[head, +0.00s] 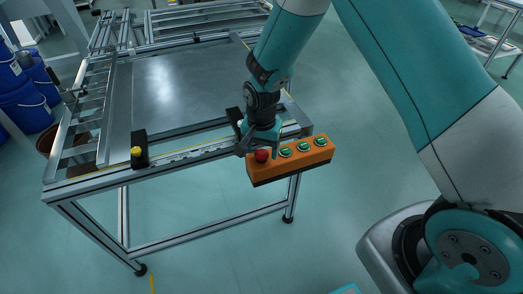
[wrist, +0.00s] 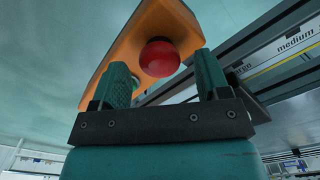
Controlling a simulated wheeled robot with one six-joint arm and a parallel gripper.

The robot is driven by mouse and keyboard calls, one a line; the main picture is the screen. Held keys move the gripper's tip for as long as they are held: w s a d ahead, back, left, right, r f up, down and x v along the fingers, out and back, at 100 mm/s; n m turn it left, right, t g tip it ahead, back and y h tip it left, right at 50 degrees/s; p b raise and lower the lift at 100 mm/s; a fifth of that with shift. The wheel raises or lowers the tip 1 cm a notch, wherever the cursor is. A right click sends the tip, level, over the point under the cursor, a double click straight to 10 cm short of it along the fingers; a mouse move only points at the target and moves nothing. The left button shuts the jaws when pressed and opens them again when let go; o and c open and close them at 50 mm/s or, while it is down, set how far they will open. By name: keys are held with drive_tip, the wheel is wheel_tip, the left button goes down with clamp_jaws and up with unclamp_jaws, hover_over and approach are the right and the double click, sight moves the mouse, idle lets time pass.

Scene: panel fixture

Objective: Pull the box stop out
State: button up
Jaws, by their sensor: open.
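An orange control box (head: 290,160) is fixed at the right end of the table's front rail. A round red stop button (head: 262,156) is at its left end, with several green buttons (head: 303,147) in a row to the right. My gripper (head: 259,149) is at the red button's end of the box. In the wrist view, my gripper (wrist: 162,62) is open, with one finger on each side of the red button (wrist: 160,57). I cannot tell whether the fingers touch it. A green button is partly hidden behind the left finger.
A black box with a yellow button (head: 137,152) sits on the front rail at left. A rail with printed labels (wrist: 295,42) runs beside the orange box. The metal table top (head: 180,85) is clear. Blue barrels (head: 22,105) stand at far left.

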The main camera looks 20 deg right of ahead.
sight(261, 153)
drive_tip(key=shift+f, duration=0.4)
drive_tip(key=c, duration=1)
wheel_tip(261, 153, up, 2)
drive_tip(key=shift+r+p, duration=0.1)
drive_tip(key=shift+p, duration=0.8)
drive_tip(key=o, duration=1)
wheel_tip(261, 153, up, 17)
drive_tip(key=p, duration=0.1)
